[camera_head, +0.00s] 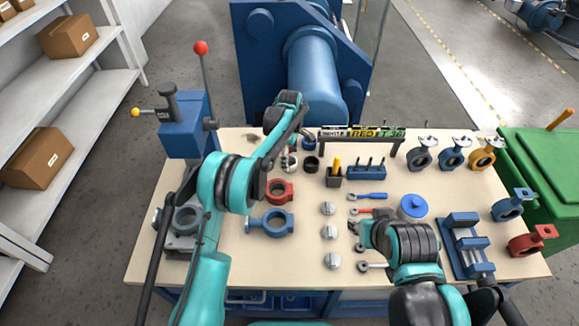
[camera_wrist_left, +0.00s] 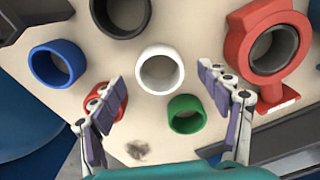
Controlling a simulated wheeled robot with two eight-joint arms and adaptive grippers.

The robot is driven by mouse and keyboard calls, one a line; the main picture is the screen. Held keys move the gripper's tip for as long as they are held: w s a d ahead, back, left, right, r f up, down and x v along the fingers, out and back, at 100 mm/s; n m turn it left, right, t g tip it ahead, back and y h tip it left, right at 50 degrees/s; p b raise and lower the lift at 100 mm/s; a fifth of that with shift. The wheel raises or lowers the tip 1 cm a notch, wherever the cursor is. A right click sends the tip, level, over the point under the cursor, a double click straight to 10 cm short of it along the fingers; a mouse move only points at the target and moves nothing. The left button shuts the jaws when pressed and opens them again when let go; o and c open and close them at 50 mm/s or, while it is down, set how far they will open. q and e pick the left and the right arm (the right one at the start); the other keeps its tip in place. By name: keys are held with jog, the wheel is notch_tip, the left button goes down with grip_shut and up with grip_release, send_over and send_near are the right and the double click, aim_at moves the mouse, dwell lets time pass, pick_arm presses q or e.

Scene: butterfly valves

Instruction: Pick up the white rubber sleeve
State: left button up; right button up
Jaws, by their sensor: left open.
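The white rubber sleeve (camera_wrist_left: 160,90) stands upright, open end up, on the table in the left wrist view. My left gripper (camera_wrist_left: 162,77) is open. Its fingertips show on either side of the sleeve, and neither seems to touch it. In the head view my left gripper (camera_head: 290,148) points down over the sleeves at the back left and partly hides them. My right gripper (camera_head: 358,230) is low over the table's front middle, and its fingers are too small to read.
Around the white sleeve are a blue sleeve (camera_wrist_left: 38,68), a black sleeve (camera_wrist_left: 122,30), a green sleeve (camera_wrist_left: 186,126) and a red sleeve (camera_wrist_left: 94,105), partly behind the left finger. A red valve body (camera_wrist_left: 236,62) lies to the right. A sign rack (camera_head: 362,132) stands behind.

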aim_at(290, 162)
pick_arm(q)
notch_tip(290, 162, down, 3)
jog(key=shift+f+b, duration=0.1)
jog(key=shift+b, duration=0.2)
jog(key=shift+r, duration=0.2)
jog(key=shift+c, duration=0.6)
jog(key=c, duration=1.1)
pick_arm(e)
jog(key=shift+f, duration=0.6)
